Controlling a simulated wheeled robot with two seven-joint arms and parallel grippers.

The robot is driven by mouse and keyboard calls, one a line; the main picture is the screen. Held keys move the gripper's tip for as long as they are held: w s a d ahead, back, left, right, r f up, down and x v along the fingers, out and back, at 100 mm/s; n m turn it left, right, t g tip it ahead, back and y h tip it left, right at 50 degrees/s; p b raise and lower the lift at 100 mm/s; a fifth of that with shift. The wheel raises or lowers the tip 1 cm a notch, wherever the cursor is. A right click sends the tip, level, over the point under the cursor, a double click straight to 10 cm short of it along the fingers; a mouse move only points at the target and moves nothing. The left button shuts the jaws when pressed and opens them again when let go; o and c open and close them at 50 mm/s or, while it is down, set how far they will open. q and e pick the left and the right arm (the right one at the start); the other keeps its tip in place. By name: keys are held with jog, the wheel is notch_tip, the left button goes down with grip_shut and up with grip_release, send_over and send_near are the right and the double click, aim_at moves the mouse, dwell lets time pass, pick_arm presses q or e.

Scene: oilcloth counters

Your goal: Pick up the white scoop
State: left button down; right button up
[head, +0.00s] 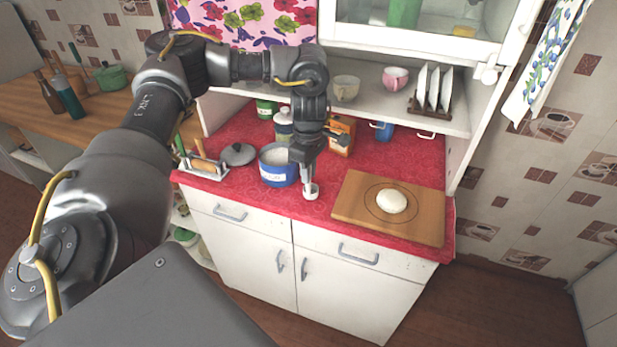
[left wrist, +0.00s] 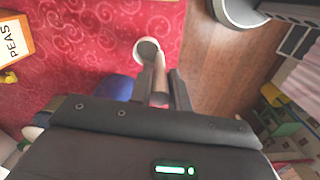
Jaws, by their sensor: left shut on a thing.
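The white scoop (head: 310,191) is a small, pale cup-shaped tool at the front of the red-covered counter. My left gripper (head: 306,172) comes down from above and is shut on it. In the left wrist view the scoop's round bowl (left wrist: 147,48) sticks out past the fingertips of my left gripper (left wrist: 160,95), with its handle between the fingers. The bowl shows against the red oilcloth close to the counter's front edge; I cannot tell whether it touches the cloth. My right gripper is not in view.
A blue pot (head: 279,169) stands just left of the gripper, with a grey lid (head: 238,154) beside it. A wooden board (head: 352,203) with a pale dough round (head: 391,201) lies to the right. An orange box (head: 343,138) stands behind, under the shelf (head: 370,99).

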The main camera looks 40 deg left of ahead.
pick_arm(q)
jog(key=s+d+r+b, duration=0.3)
jog(key=s+d+r, duration=0.3)
jog(key=d+r, duration=0.5)
jog(key=shift+d+r+b, duration=0.15)
jog(key=shift+d+b, duration=0.2)
jog(key=shift+d, duration=0.5)
jog(key=shift+s, duration=0.1)
